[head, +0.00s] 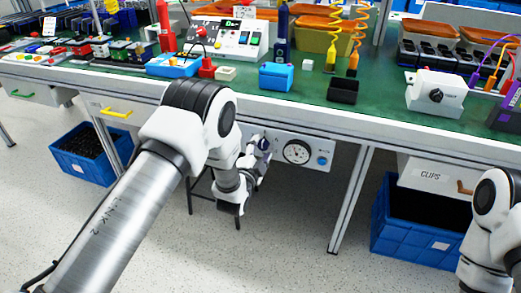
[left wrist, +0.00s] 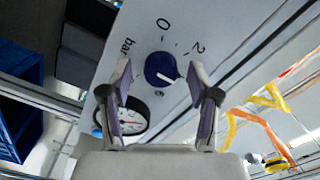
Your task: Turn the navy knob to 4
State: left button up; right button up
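The navy knob (left wrist: 161,68) is round, with a white pointer line running toward the lower right in the left wrist view. It sits on a pale panel (left wrist: 140,42) printed with "0", "2" and "bar"; I see no 4. My left gripper (left wrist: 161,72) is open, one finger to each side of the knob; contact cannot be told. In the head view my left gripper (head: 262,147) is at the panel (head: 325,147) under the bench, left of the gauge (head: 297,152), and the knob cannot be made out there. My right gripper is out of view.
The green-topped bench (head: 385,115) is crowded with devices above the panel. A blue button (head: 322,160) is right of the gauge. A blue crate (head: 415,240) stands on the floor at right, another (head: 80,165) at left. A bench leg (head: 349,200) is right of the panel.

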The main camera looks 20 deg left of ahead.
pick_arm(q)
jog(key=s, duration=1.2)
jog(key=shift+a, duration=0.2)
